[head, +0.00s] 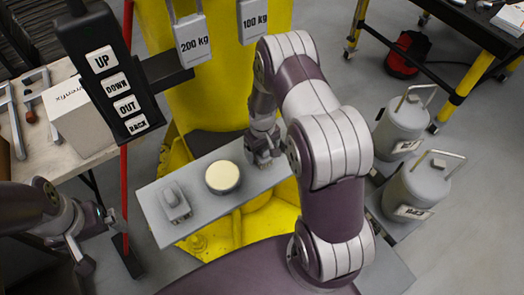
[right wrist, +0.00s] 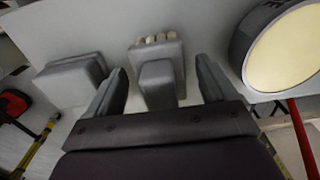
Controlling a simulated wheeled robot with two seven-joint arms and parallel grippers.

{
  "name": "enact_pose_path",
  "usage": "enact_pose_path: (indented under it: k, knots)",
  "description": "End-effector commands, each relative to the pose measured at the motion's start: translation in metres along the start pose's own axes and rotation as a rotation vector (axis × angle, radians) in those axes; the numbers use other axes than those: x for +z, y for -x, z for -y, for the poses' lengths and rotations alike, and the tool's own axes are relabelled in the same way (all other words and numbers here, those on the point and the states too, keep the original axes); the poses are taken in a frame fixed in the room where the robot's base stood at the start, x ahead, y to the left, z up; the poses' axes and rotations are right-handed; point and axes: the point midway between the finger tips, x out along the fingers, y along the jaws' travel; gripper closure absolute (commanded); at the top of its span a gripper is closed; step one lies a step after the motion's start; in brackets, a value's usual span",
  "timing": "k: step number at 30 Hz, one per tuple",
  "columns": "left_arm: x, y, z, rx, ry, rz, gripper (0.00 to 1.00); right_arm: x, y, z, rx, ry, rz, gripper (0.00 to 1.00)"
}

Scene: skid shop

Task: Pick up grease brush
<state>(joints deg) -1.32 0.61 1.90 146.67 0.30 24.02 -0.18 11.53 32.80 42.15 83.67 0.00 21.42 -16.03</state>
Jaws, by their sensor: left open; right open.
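The grease brush (right wrist: 157,62), a grey block-like handle with a row of pale bristles, shows in the right wrist view on a grey shelf. My right gripper (right wrist: 161,80) is open, with one finger on each side of the brush; I cannot tell whether they touch it. In the head view my right gripper (head: 262,158) is low over the right part of the shelf (head: 205,155) and hides the brush. My left gripper (head: 92,243) is open and empty at the lower left, away from the shelf.
A round tin with a cream top (head: 222,177) stands just left of my right gripper. A grey block with a knob (head: 175,201) is at the shelf's left end. A grey block (right wrist: 72,78) lies beside the brush. A control pendant (head: 108,75) hangs upper left.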

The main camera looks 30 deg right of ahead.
Motion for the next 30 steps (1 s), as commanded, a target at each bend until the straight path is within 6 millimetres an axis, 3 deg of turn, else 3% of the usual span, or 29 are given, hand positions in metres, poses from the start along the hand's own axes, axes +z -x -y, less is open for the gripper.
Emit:
enact_pose_path:
  k: [5, 9, 11, 22, 29, 30]
  knots:
    - [0.000, -0.001, 0.000, 0.000, 0.000, 0.000, 0.00, -0.001, 0.000, 0.000, 0.000, 0.000, -0.001, 0.15]
    - [0.000, -0.001, 0.000, 0.000, 0.000, 0.000, 0.00, 0.000, 0.000, 0.000, 0.000, 0.000, -0.001, 0.60]
    - [0.000, -0.001, 0.000, 0.000, 0.000, 0.000, 0.00, 0.000, 0.000, 0.000, 0.000, 0.000, -0.001, 0.78]
    - [0.001, -0.003, 0.000, 0.000, 0.000, 0.000, 0.00, -0.001, 0.006, 0.000, 0.001, 0.000, -0.002, 0.78]
    - [0.002, -0.015, 0.000, 0.000, 0.000, 0.000, 0.00, -0.002, 0.040, -0.001, 0.002, 0.000, -0.007, 0.78]
    - [0.002, -0.017, 0.000, 0.000, 0.000, 0.000, 0.00, 0.007, 0.045, -0.005, 0.001, -0.003, -0.003, 0.78]
